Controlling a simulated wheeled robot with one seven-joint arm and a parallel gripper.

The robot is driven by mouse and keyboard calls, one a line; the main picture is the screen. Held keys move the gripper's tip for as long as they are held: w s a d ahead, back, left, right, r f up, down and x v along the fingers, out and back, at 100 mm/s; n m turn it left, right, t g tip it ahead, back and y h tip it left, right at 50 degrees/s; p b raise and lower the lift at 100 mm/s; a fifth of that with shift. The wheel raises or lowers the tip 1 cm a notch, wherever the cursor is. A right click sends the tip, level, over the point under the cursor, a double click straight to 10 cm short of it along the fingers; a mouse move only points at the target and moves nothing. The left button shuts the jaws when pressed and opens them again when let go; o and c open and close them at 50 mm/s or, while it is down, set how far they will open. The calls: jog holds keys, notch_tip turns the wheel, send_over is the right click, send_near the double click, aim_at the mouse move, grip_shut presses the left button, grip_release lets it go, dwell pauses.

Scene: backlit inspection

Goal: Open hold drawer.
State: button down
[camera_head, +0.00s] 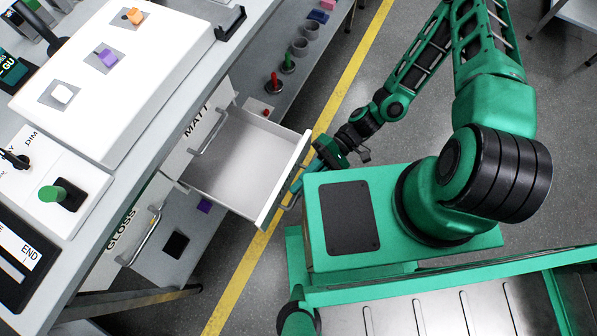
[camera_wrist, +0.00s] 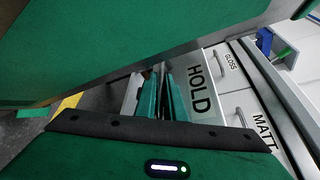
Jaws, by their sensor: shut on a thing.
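The hold drawer (camera_head: 240,155) is pulled well out from the bench in the head view, and its white inside is empty. Its front, lettered HOLD (camera_wrist: 199,90), shows close up in the wrist view. My gripper (camera_wrist: 167,97) is at this front, with its fingers shut on the drawer's handle. The handle is mostly hidden by the fingers in the wrist view. In the head view my gripper (camera_head: 301,180) is beside the outer face of the drawer, partly hidden by my own green body.
Drawers lettered MATT (camera_head: 196,121) and GLOSS (camera_head: 121,230) are shut beside the open one. The bench top carries a white light panel (camera_head: 120,75) with small coloured blocks. Red and green pieces (camera_head: 288,62) stand on a shelf. A yellow floor line (camera_head: 345,80) runs past the drawer.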

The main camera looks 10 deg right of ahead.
jog(key=shift+w, duration=0.15)
jog(key=c, duration=2.1)
grip_release()
jog(key=v, duration=1.1)
